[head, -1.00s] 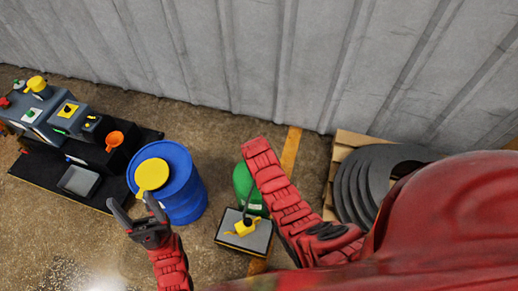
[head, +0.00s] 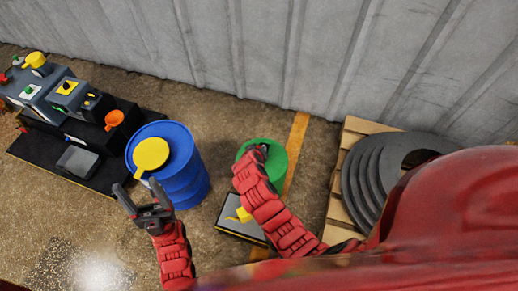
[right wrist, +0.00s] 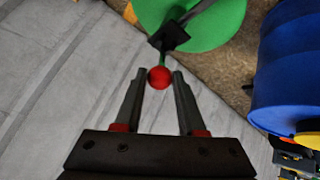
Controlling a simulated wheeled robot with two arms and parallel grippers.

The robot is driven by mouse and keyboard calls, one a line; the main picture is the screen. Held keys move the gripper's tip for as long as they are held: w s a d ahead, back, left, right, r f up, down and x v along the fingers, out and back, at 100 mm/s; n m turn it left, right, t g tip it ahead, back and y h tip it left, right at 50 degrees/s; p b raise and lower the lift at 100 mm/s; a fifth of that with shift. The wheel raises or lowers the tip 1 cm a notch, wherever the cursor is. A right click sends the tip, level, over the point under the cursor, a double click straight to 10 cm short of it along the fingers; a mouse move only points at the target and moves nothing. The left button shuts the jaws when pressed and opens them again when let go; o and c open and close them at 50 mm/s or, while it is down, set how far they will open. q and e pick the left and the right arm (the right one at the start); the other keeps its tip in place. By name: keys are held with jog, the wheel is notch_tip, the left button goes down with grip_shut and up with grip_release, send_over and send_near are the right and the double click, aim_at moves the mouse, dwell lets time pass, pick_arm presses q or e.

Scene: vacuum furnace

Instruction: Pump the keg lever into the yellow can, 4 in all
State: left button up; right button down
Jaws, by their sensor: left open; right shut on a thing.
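The green keg (head: 278,157) stands on the floor in the middle of the head view, partly hidden by my right arm. In the right wrist view the keg (right wrist: 215,22) is at the top, with a dark lever ending in a red knob (right wrist: 159,78). My right gripper (right wrist: 161,80) has its fingertips on either side of the knob and is shut on it. My left gripper (head: 142,201) is open and empty, in front of the blue drum.
A blue drum (head: 187,185) with a yellow round piece (head: 151,153) on top stands left of the keg. A black machine bench (head: 60,150) with an orange funnel (head: 114,119) is farther left. A pallet (head: 347,140) with grey coils (head: 385,180) stands right. A corrugated wall closes the back.

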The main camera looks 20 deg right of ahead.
jog(key=shift+s+a+f, duration=0.2)
jog(key=shift+s+f, duration=0.1)
jog(key=shift+f, duration=0.15)
jog(key=c, duration=0.5)
grip_release()
jog(key=shift+w+r, duration=0.1)
jog(key=shift+w, duration=0.05)
jog(key=shift+r, duration=0.1)
jog(key=v, duration=1.7)
jog(key=shift+r+p, duration=0.2)
jog(key=shift+p, duration=0.2)
jog(key=shift+d, duration=0.1)
